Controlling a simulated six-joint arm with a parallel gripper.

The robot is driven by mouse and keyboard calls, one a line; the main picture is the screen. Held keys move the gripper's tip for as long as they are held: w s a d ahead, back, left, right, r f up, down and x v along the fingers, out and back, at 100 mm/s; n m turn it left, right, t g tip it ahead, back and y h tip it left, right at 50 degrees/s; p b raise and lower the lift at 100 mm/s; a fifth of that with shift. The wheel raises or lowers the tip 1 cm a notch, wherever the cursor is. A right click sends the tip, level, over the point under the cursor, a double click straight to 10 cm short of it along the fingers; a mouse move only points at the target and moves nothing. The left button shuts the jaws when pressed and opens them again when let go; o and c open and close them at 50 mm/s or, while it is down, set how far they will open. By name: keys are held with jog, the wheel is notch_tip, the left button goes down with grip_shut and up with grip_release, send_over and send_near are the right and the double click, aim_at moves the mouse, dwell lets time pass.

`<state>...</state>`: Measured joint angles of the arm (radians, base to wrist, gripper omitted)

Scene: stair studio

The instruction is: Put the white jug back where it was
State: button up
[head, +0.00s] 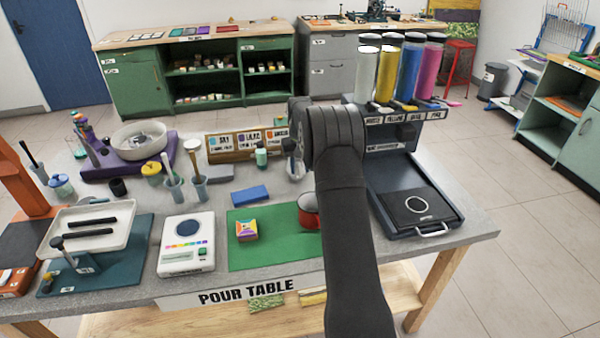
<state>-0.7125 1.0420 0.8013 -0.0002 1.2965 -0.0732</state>
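My dark arm reaches up the middle of the head view, and its thick joint hides part of the table behind it. My gripper is hidden behind the arm, so its fingers and anything in them do not show. No white jug can be made out for certain. A small pale vessel (296,172) with a dark piece at its top stands just left of my arm, partly covered. I cannot tell whether it is the jug. A red vessel (306,212) on the green mat (262,255) is also partly covered by the arm.
The pour table (215,198) holds a patterned box (246,230), a blue block (249,193), a white device (187,245) and a white bowl (128,150). Right of my arm stand tall colored tubes (408,72) above a dark tray (385,200). The mat's front is clear.

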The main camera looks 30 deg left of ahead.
notch_tip(320, 180, up, 9)
jog(key=shift+r, duration=0.15)
dwell(0.4)
notch_tip(320, 180, down, 12)
jog(key=shift+f, duration=0.15)
notch_tip(320, 180, up, 2)
jog(key=shift+r, duration=1.05)
